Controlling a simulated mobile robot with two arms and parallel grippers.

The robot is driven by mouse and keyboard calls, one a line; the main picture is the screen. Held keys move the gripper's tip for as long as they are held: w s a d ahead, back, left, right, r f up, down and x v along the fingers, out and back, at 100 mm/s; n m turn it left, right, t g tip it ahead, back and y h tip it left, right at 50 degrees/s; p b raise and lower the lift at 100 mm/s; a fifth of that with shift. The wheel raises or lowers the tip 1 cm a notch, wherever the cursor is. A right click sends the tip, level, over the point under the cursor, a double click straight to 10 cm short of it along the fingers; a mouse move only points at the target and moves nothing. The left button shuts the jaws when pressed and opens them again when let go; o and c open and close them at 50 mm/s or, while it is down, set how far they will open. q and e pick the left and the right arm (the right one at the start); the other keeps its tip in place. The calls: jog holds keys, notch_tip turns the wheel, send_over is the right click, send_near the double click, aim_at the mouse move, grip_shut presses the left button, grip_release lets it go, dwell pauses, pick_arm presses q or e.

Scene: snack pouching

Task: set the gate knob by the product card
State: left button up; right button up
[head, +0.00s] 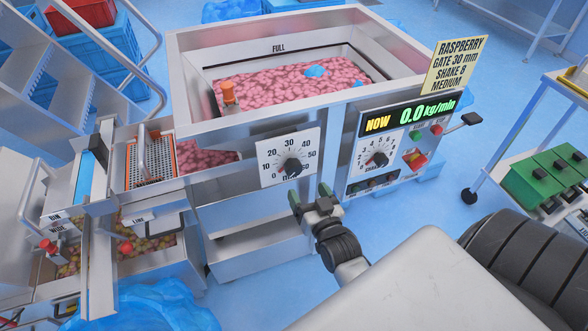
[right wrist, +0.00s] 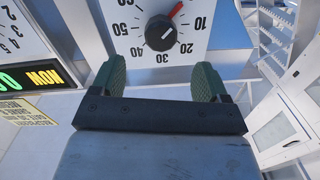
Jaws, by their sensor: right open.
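The gate knob (head: 293,167) is a dark round knob on a white dial plate (head: 265,162) marked in mm, on the front of the steel hopper. It also shows upside down in the right wrist view (right wrist: 160,33); its red pointer sits at the low end, near 0 and below 10. The yellow product card (head: 454,64) reads raspberry, gate 30 mm, shake 8, medium. My right gripper (head: 311,196) is open and empty, just below and in front of the knob, apart from it. Its green fingers (right wrist: 160,78) frame the knob. My left gripper is out of view.
Right of the dial, a control panel has a shake knob (head: 379,158), a display (head: 410,114) reading 0.0 kg/min and buttons. The hopper (head: 190,92) holds pink pieces. A cart with green boxes (head: 540,185) stands right. A sieve (head: 152,160) and chute are left.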

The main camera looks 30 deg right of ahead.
aim_at(296, 172)
jog(key=x, duration=0.8)
jog(key=shift+w, duration=0.65)
jog(key=shift+c, duration=0.2)
jog(key=c, duration=0.9)
